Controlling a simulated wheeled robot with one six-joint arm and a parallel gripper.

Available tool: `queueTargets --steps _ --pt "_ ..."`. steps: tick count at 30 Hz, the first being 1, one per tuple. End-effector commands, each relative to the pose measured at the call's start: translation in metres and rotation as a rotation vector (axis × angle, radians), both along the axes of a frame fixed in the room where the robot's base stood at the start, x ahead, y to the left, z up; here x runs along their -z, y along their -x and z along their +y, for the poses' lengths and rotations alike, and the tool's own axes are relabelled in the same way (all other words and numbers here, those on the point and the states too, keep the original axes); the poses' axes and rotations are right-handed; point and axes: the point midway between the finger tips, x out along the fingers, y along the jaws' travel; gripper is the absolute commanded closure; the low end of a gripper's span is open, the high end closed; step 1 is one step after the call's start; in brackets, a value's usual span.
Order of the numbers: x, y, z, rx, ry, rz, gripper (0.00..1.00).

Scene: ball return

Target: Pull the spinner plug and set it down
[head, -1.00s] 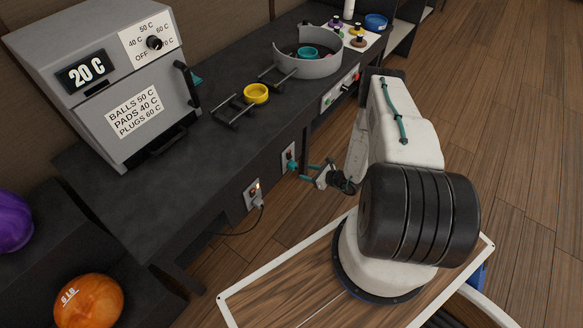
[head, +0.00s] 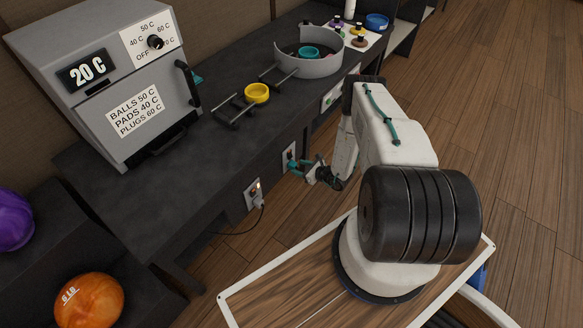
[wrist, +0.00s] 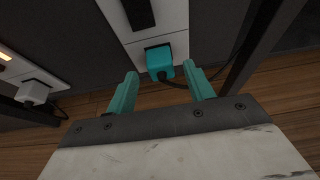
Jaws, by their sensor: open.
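The teal spinner plug (wrist: 159,62) sits in a white wall outlet (wrist: 175,15) on the bench front, its dark cable running off to the right in the wrist view. In the head view the outlet (head: 289,156) shows, with the plug mostly hidden behind my gripper's fingers. My gripper (wrist: 160,72) is open, with one teal finger on each side of the plug. A gap shows between each finger and the plug. In the head view my gripper (head: 302,167) is right at the outlet. The grey round tub (head: 307,66) stands on the bench.
A white plug (head: 258,203) sits in a second outlet to the left; it also shows in the wrist view (wrist: 33,91). A dark bench leg (wrist: 262,45) stands to the right. The bench top (head: 180,170) overhangs the outlets. Wooden floor (head: 510,140) is free at right.

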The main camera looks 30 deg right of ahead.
Motion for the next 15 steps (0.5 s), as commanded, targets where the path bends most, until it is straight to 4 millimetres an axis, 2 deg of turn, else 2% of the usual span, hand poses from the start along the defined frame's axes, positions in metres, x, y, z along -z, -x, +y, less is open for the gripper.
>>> queueTargets --steps 6,15 --pt "0.009 -0.02 0.008 -0.001 0.0 -0.001 0.47" --pt "0.013 -0.028 0.01 0.0 -0.001 0.0 0.47"
